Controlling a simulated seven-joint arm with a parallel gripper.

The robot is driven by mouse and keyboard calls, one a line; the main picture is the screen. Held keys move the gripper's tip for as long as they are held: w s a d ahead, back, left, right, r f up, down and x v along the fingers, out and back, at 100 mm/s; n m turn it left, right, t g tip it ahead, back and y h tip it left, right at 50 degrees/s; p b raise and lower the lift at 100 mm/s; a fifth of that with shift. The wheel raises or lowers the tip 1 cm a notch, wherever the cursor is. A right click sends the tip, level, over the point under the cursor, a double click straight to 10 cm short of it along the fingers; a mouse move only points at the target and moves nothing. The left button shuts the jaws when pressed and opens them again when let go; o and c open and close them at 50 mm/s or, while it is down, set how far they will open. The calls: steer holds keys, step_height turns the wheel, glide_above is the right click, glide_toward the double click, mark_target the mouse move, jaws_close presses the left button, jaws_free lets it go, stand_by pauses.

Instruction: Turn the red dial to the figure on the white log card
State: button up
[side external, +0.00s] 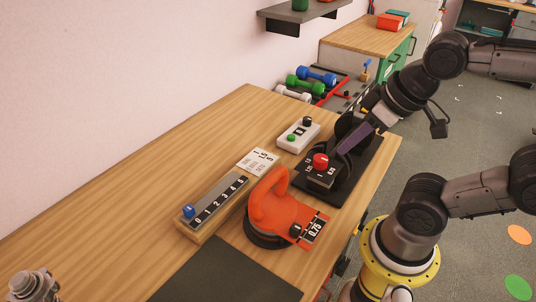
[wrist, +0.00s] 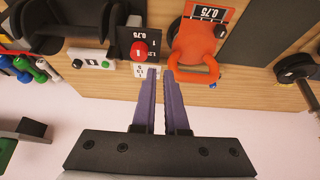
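The red dial (side external: 320,161) sits on a black box with white figures on its face, near the right part of the table. It also shows in the wrist view (wrist: 140,49). The white log card (side external: 258,162) lies on the wood left of the box. Its black figures are too small to read surely, and my fingers partly hide it in the wrist view. My gripper (wrist: 160,73) has two purple fingers, apart with bare wood between them. In the side view my gripper (side external: 340,153) is close to the dial's right; I cannot tell whether it touches the box.
An orange handled piece (side external: 268,208) with a 0.75 label stands in front of the dial box. A wooden slider scale (side external: 212,207) with a blue knob and a white button box (side external: 298,135) are nearby.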

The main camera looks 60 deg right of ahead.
steer(key=shift+o, duration=1.2)
steer(key=shift+s, duration=0.25)
steer(key=o, duration=0.7)
steer(key=r, duration=0.1)
steer(key=w+r+n+g, duration=0.1)
steer(key=r+n+g, duration=0.1)
steer(key=shift+w+d+r, duration=0.25)
steer(key=shift+d, duration=0.15)
steer(key=shift+c, duration=0.2)
steer(key=g, duration=0.4)
glide_above(321, 158)
step_height(321, 158, down, 13)
jaws_close()
